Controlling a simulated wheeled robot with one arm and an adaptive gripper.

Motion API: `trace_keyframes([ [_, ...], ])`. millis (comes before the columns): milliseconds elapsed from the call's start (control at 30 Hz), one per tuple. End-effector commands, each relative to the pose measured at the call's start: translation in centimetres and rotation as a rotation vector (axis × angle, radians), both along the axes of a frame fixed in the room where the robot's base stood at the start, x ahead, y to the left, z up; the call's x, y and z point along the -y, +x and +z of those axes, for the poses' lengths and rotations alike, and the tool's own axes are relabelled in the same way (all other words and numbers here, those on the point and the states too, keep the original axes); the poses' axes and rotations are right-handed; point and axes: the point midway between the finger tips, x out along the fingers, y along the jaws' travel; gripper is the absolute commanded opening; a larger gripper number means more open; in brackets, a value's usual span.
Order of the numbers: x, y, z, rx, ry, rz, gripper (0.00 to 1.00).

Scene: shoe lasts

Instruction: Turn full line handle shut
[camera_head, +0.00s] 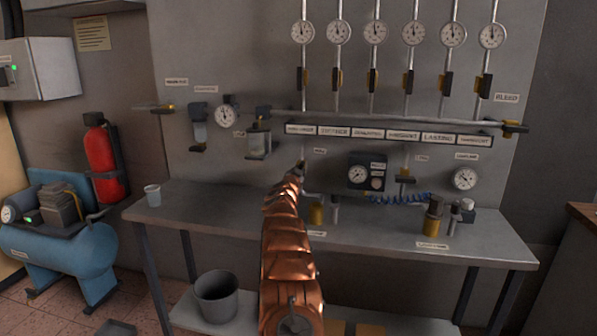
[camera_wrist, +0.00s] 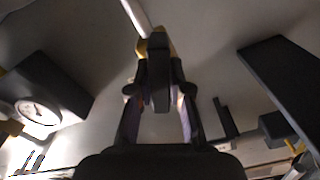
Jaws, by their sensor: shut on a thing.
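My gripper (camera_head: 299,166) is at the wall panel below the row of labels, left of the dark gauge box. In the wrist view my gripper (camera_wrist: 159,100) has its two fingers closed around a dark valve handle (camera_wrist: 157,72). The handle sits on a yellow valve body (camera_wrist: 153,43), with a pale pipe (camera_wrist: 133,14) running from it. In the head view my gripper and arm mostly hide this valve. The small labels near it are too blurred to read surely.
The label strip (camera_head: 388,134) runs above. The workbench (camera_head: 230,206) below carries small fittings. A grey bucket (camera_head: 216,296) stands low by my arm.

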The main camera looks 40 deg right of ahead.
Motion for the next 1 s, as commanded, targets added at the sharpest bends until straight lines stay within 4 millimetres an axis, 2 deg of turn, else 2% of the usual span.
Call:
trace_keyframes([
  [1000,0.06,-0.09,-0.16,0.770,0.534,0.000,0.00],
])
